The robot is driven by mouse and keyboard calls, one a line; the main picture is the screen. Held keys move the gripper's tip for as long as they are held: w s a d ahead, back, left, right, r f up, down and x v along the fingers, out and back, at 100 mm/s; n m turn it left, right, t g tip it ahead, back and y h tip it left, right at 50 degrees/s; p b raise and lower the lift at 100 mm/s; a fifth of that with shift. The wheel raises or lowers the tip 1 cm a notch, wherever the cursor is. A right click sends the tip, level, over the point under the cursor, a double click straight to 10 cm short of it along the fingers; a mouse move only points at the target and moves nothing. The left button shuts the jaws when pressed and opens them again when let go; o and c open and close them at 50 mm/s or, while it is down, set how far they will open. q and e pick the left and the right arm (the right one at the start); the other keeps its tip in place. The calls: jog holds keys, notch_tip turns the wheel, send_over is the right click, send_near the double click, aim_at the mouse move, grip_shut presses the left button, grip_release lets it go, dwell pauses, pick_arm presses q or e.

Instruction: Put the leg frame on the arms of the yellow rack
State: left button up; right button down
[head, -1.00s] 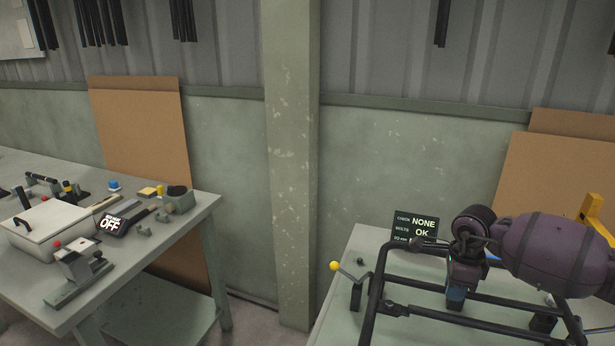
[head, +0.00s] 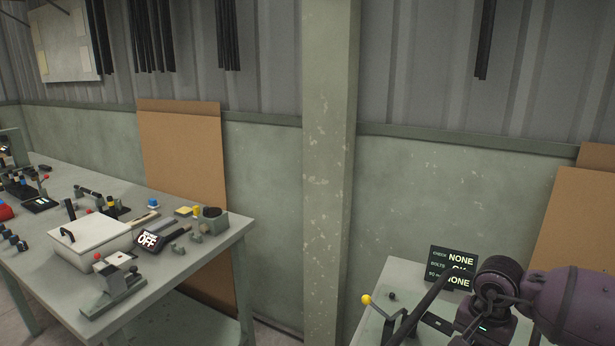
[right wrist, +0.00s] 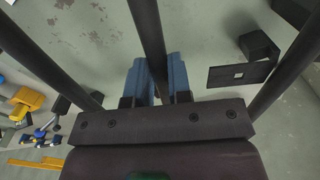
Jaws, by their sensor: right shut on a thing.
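The leg frame shows in the head view as a dark tube (head: 428,300) at the bottom right. In the right wrist view, its black tubes (right wrist: 148,30) run up the middle and along both sides. My right gripper (right wrist: 156,68), with blue fingers, is shut around the middle tube. Most of the frame lies outside the head view. The yellow rack is not clearly identifiable; a yellow strip (right wrist: 35,163) and a yellow block (right wrist: 28,98) show at the left of the right wrist view. My left gripper is out of view.
A bench (head: 400,270) with a display (head: 453,268) and a yellow-knobbed lever (head: 367,299) is below the frame. A black bracket (right wrist: 245,75) lies right of the gripper. At left stands a table (head: 225,243) with a white box (head: 90,240) and several fixtures.

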jog(key=s+a+r+n, duration=0.2)
jog(key=a+r+n, duration=0.2)
jog(key=a+n, duration=0.5)
jog(key=a, duration=0.4)
jog(key=shift+s, duration=0.15)
